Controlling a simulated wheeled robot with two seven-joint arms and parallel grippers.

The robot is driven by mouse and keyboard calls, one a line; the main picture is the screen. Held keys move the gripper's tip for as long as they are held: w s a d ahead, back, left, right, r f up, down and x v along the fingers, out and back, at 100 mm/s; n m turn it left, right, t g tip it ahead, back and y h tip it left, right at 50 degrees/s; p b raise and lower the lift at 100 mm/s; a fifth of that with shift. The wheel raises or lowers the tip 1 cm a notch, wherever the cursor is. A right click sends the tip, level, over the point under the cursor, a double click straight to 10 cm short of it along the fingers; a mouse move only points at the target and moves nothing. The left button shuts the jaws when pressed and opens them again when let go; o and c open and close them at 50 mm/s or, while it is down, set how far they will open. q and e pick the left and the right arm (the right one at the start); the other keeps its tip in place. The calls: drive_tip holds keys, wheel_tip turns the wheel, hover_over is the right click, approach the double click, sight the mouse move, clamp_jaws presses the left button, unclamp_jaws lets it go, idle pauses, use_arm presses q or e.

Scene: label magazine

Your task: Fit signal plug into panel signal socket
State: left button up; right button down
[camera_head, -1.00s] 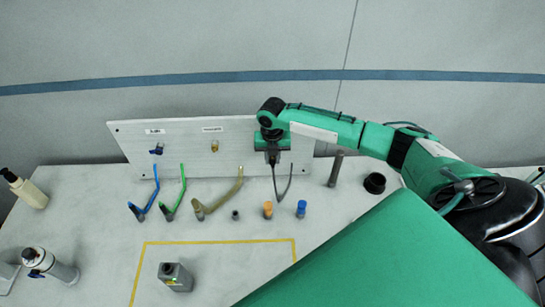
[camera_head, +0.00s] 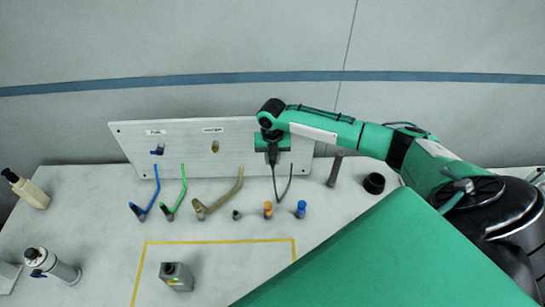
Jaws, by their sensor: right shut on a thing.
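The white panel (camera_head: 186,142) stands upright at the back of the table, with a blue fitting (camera_head: 157,150) and a brass fitting (camera_head: 214,147) on its face. My right gripper (camera_head: 272,160) is at the panel's right part, pointing down, shut on the signal plug, which is mostly hidden by the gripper. A dark cable (camera_head: 283,189) hangs in a loop below the gripper. The signal socket is not visible; the gripper and arm cover that part of the panel. I cannot tell whether the plug touches the panel. My left gripper is not in view.
Blue (camera_head: 150,197), green (camera_head: 176,195) and tan (camera_head: 220,197) hoses stand in front of the panel. Small orange (camera_head: 268,209) and blue (camera_head: 301,209) capped pieces stand right of them. A grey box (camera_head: 176,277) sits inside the yellow outline (camera_head: 215,241). A dark cup (camera_head: 374,183) stands right.

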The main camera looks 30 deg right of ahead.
drive_tip(key=shift+w+d+b, duration=0.35)
drive_tip(key=shift+w, duration=0.2)
drive_tip(key=shift+w+d+b, duration=0.3)
drive_tip(key=shift+w+b, duration=0.05)
drive_tip(key=shift+w, duration=0.15)
idle(0.4)
drive_tip(key=c, duration=1.3)
unclamp_jaws()
drive_tip(key=shift+c, duration=0.2)
drive_tip(key=shift+o, duration=0.9)
drive_tip(key=shift+w, duration=0.1)
wheel_tip(320, 180, up, 14)
drive_tip(key=b, duration=0.5)
drive_tip(key=shift+f, duration=0.15)
